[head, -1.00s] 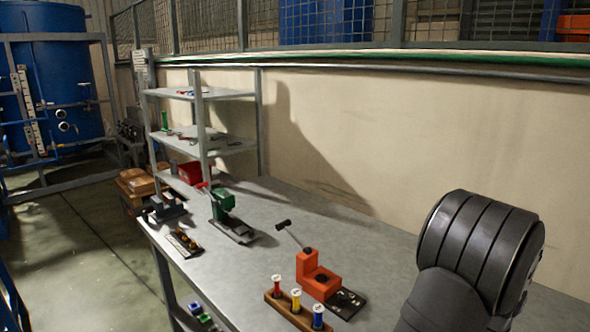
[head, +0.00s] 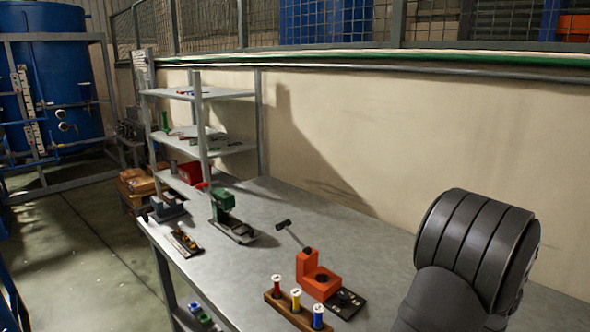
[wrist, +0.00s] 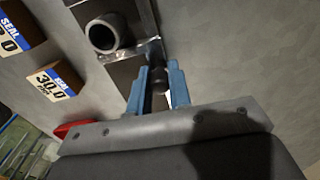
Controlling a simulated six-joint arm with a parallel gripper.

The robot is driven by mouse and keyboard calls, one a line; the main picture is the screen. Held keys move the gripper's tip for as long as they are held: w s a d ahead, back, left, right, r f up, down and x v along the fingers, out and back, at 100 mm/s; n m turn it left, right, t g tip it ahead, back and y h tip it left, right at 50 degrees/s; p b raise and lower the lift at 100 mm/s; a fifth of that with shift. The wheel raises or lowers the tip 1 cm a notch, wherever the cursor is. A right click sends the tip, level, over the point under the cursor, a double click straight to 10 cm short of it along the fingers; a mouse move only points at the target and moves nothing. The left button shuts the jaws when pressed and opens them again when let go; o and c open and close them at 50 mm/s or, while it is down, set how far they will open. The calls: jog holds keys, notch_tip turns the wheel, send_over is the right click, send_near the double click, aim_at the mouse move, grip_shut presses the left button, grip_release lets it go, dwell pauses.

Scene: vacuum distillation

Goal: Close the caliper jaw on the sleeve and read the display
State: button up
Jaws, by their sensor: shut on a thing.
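In the wrist view, my gripper (wrist: 158,92) has its two blue fingers on either side of a small dark rounded knob (wrist: 159,76), and it is shut on it. The knob appears to belong to the dark metal fixture (wrist: 122,72), probably the caliper. A grey hollow round sleeve (wrist: 106,34) sits on this fixture, up and left of the fingers. I cannot tell whether a jaw touches the sleeve. I see no readable display. In the head view my gripper is out of sight; only my arm shows at the right.
Two boxes with "SEAL" labels (wrist: 58,80) lie left in the wrist view, near a red object (wrist: 75,129). In the head view, the grey bench (head: 285,210) holds an orange fixture (head: 316,280), a wooden rack (head: 290,312) with coloured pieces and a green press (head: 222,203).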

jog(key=shift+w+a, duration=0.8)
dwell(0.8)
jog(key=o, duration=0.8)
jog(key=shift+o, duration=0.2)
jog(key=shift+r, duration=3.5)
notch_tip(320, 180, down, 7)
jog(key=shift+f, duration=0.1)
jog(key=shift+s+d, duration=0.2)
